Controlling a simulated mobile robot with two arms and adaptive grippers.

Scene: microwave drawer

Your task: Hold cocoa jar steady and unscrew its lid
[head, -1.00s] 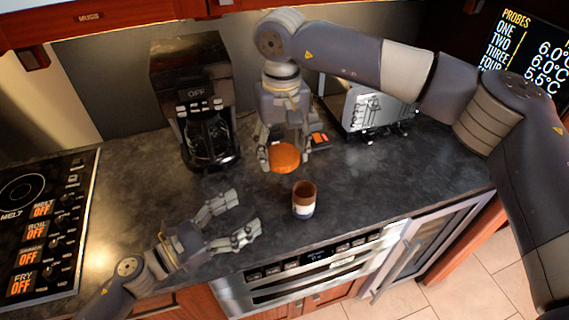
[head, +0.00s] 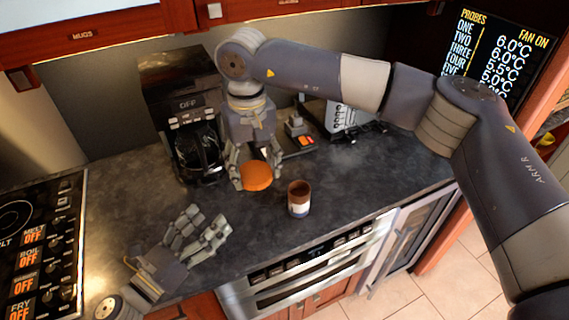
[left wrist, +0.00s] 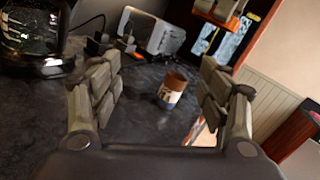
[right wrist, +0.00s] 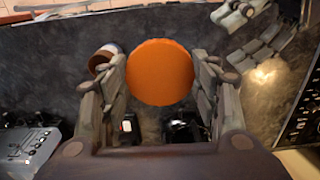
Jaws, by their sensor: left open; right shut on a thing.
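The cocoa jar (head: 299,199) stands upright on the dark counter with its brown top open and no lid on it. It also shows in the left wrist view (left wrist: 172,90), between and beyond the open fingers, and partly hidden in the right wrist view (right wrist: 103,60). The orange lid (head: 257,176) is in my right gripper (head: 254,172), to the left of the jar in the head view. In the right wrist view the round lid (right wrist: 160,72) sits between the fingers. My left gripper (head: 203,228) is open and empty, left of the jar and apart from it.
A coffee maker (head: 190,120) stands at the back, with a toaster (head: 345,118) further right. A stovetop panel (head: 40,240) is at the left. The counter's front edge lies above a steel oven drawer (head: 300,270). Counter right of the jar is clear.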

